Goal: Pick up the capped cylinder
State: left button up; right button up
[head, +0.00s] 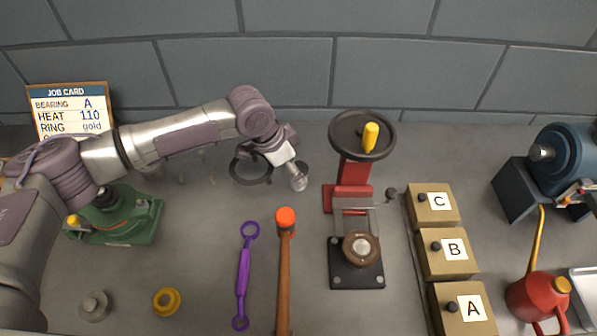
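The red press (352,172) with a handwheel stands to the right. An orange-headed hammer (285,255) and purple wrench (243,275) lie in front. Boxes A, B, C (446,250) and a red oil can (535,298) are at right.

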pick_arm(q)
jog(key=shift+p+x, duration=0.3)
jog(key=shift+x, duration=1.6)
jog(key=shift+a, duration=0.1)
jog(key=c, duration=1.3)
